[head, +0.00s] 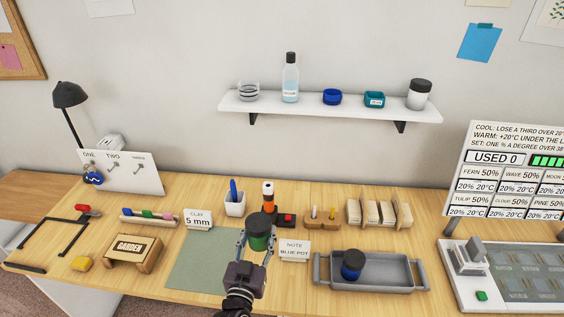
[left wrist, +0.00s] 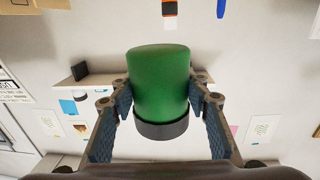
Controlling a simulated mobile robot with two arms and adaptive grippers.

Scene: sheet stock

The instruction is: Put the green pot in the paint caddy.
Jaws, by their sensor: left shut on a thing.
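The green pot (head: 259,243), with a dark lid, is between the fingers of my left gripper (head: 256,239), which is shut on it. It looks upright and raised over the table, near the right edge of the green mat. In the left wrist view the green pot (left wrist: 160,82) fills the middle, upside down in the picture, with a finger pad on each side. The paint caddy appears to be the grey tray with side handles (head: 392,284), to the right of the gripper. A blue pot (head: 352,267) with a dark lid stands in its left part. My right gripper is not in view.
A note card (head: 294,250) reading "BLUE POT" stands between the gripper and the tray. Behind the pot are an orange-and-white tube (head: 268,194) and a pen cup (head: 235,206). Wooden racks (head: 379,214) stand behind the tray. The green mat (head: 200,265) is mostly bare.

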